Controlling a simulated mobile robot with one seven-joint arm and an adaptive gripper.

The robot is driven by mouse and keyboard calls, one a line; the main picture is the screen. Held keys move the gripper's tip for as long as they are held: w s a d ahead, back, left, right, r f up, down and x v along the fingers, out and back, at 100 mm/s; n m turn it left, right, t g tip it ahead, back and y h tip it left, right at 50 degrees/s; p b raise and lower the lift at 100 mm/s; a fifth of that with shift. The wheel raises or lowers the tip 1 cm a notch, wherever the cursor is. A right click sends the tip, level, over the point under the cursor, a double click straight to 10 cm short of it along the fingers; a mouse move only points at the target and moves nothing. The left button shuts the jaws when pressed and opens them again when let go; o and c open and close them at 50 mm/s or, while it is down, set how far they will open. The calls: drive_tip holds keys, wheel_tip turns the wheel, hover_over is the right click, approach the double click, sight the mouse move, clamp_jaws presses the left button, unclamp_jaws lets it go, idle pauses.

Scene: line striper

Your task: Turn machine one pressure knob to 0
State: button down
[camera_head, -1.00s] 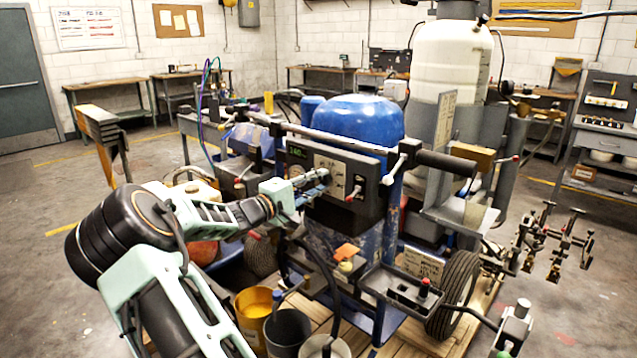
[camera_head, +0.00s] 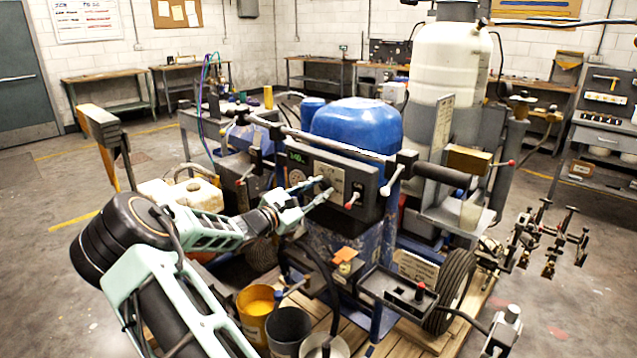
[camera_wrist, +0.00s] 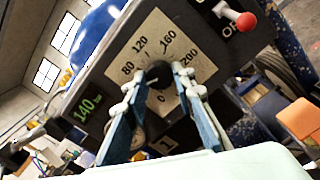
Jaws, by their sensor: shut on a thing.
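The pressure knob (camera_wrist: 158,76) is a dark round knob on a pale dial plate (camera_wrist: 150,45) marked 0, 80, 120, 160 and 200. My gripper (camera_wrist: 160,83) has its fingertips on either side of the knob and is shut on it. Its blue-grey fingers also show against the front panel in the head view (camera_head: 325,187). The knob's pointer is too small to read surely. A green display (camera_wrist: 86,108) left of the dial reads 140. A label "1" (camera_wrist: 167,145) is below the knob, partly framed by my fingers.
A red-tipped switch lever (camera_wrist: 246,21) sticks out right of the dial. A grey handlebar (camera_head: 330,143) runs above the panel (camera_head: 368,188). A yellow bucket (camera_head: 256,310) and a dark bucket (camera_head: 288,328) stand below my arm. A black hose hangs under the panel.

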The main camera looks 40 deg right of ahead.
drive_tip(key=n+p, duration=0.4)
drive_tip(key=n, duration=0.1)
drive_tip(key=n+p, duration=0.2)
drive_tip(key=shift+s+r+n+t, duration=0.15)
drive_tip(key=shift+r+n+t, duration=0.1)
drive_tip(key=shift+n+t, duration=0.05)
drive_tip(key=n+p, duration=0.3)
drive_tip(key=n, duration=0.1)
drive_tip(key=shift+f+n+y+p, duration=0.1)
drive_tip(key=shift+n+y+p, duration=0.2)
drive_tip(key=shift+n+p, duration=0.8)
drive_tip(key=c, duration=1.6)
unclamp_jaws()
drive_tip(key=s+a, duration=0.1)
drive_tip(key=a, duration=1.1)
drive_tip(key=shift+s, duration=0.25)
